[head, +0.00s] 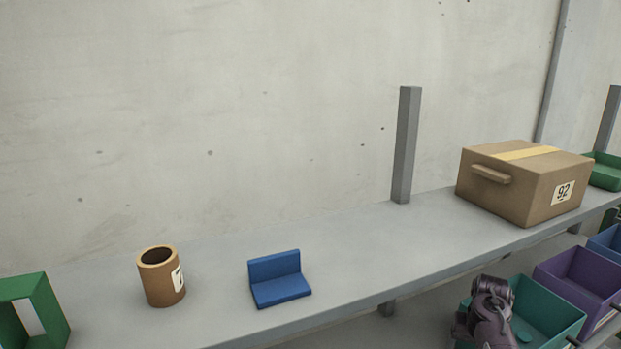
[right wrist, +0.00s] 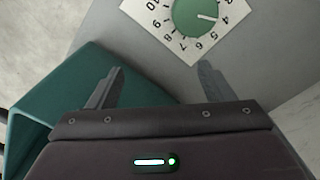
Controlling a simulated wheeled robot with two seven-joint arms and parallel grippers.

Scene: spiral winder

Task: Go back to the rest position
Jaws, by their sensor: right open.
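My right gripper (right wrist: 160,66) is open in the right wrist view, with its two fingers apart and nothing seen between them. A teal bin wall (right wrist: 70,88) is to the left of the fingers and partly behind them. A white number plate with a green dial (right wrist: 200,12) lies ahead of the fingers on a grey surface. In the head view, part of my dark right arm shows low at the right, in front of a teal bin (head: 561,307); its fingers cannot be made out there. My left gripper is not in the head view.
A grey shelf (head: 350,255) holds a brown cylinder (head: 165,285), a blue angle piece (head: 283,288), a green frame (head: 56,312) and a cardboard box marked 92 (head: 520,195). A grey post (head: 405,145) stands behind. A purple bin (head: 600,265) is at right.

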